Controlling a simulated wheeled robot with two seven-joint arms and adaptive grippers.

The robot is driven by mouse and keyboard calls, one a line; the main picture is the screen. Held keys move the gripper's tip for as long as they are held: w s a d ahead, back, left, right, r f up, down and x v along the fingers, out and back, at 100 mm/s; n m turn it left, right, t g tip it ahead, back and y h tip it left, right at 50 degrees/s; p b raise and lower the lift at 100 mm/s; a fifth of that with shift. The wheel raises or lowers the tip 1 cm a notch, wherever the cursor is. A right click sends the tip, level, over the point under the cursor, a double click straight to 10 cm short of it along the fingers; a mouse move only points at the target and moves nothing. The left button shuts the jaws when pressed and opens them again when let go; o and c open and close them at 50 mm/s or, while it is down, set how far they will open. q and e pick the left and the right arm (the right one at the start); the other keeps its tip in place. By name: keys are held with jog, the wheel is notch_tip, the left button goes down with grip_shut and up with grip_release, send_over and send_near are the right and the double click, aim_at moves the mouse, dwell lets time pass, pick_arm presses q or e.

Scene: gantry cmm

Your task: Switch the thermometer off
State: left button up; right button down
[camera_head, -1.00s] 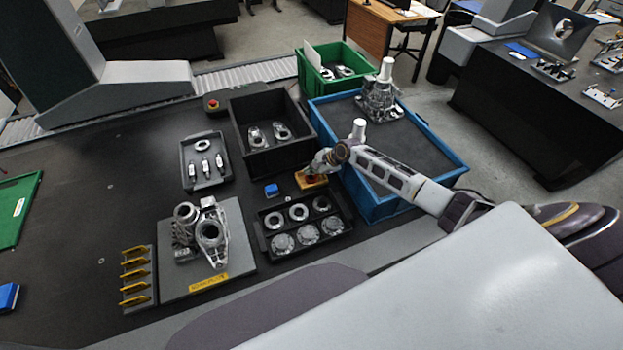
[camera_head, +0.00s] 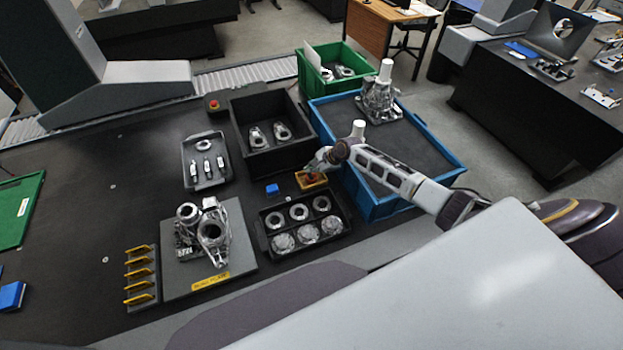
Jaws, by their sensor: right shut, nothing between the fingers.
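A small yellow-orange device (camera_head: 312,181), which looks like the thermometer, lies on the dark table between the black bin and the blue crate. Its markings and switch are too small to make out. My right gripper (camera_head: 310,171) is at the device, over its upper part and hiding some of it. The gripper is shut with nothing held. I cannot tell whether its fingertips touch the device. My left gripper is not in view.
A blue crate (camera_head: 448,176) stands right of the device, under my right arm. A black bin (camera_head: 236,108) is behind left. A small blue block (camera_head: 272,189) lies left, and a black parts tray (camera_head: 263,247) is in front.

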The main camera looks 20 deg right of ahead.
jog(key=shift+r+p, duration=1.5)
notch_tip(320, 180, up, 3)
jog(key=shift+f+p, duration=0.1)
jog(key=shift+p, duration=0.6)
